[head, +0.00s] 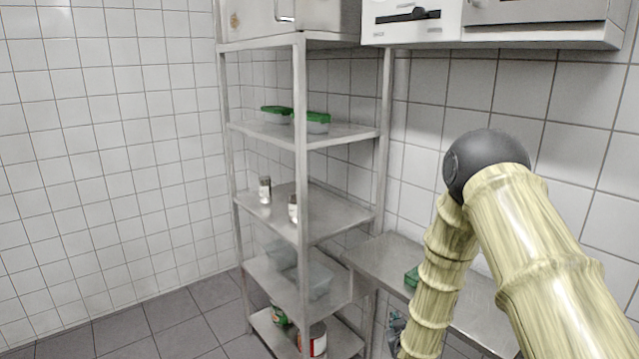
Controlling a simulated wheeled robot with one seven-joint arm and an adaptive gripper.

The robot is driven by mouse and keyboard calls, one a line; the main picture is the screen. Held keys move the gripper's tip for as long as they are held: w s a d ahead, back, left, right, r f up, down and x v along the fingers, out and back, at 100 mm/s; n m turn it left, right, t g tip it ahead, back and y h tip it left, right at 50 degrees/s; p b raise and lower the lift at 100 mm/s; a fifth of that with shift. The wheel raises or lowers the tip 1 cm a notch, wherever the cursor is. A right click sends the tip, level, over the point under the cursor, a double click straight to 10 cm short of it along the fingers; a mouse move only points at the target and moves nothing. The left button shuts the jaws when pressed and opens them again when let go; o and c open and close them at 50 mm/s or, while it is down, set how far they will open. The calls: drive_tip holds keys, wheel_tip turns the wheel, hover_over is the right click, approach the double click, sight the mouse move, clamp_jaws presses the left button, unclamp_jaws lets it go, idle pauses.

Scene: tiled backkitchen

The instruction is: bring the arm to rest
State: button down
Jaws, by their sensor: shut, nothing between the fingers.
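My arm, with a bamboo-like surface, rises from the lower right of the head view to a dark round elbow and bends back down. Its forearm runs down past the bottom edge, in front of the steel counter (375,258). My gripper is not in view, so I cannot see its fingers or what is near them.
A metal shelf rack (301,180) stands left of my arm, holding green-lidded containers (317,122), small jars (265,190), clear bins (318,280) and a red-labelled can (318,340). A green item (412,276) sits on the counter beside my forearm. The left floor (165,325) is clear.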

drive_tip(key=s+f+m+g, duration=0.1)
drive_tip(key=s+f+g, duration=0.3)
drive_tip(key=s+f, duration=0.65)
drive_tip(key=s+f+g, duration=0.3)
drive_tip(key=s+f, duration=0.4)
drive_tip(key=s, duration=0.7)
drive_tip(key=s+f+m+g, duration=0.1)
drive_tip(key=s+g, duration=0.2)
drive_tip(key=s, duration=1)
drive_tip(key=s+f+m+g+y, duration=0.1)
drive_tip(key=s+f+g, duration=0.1)
drive_tip(key=s, duration=1.2)
drive_tip(key=shift+s+d+f+g, duration=0.2)
drive_tip(key=shift+f+g, duration=0.05)
drive_tip(key=shift+g, duration=0.65)
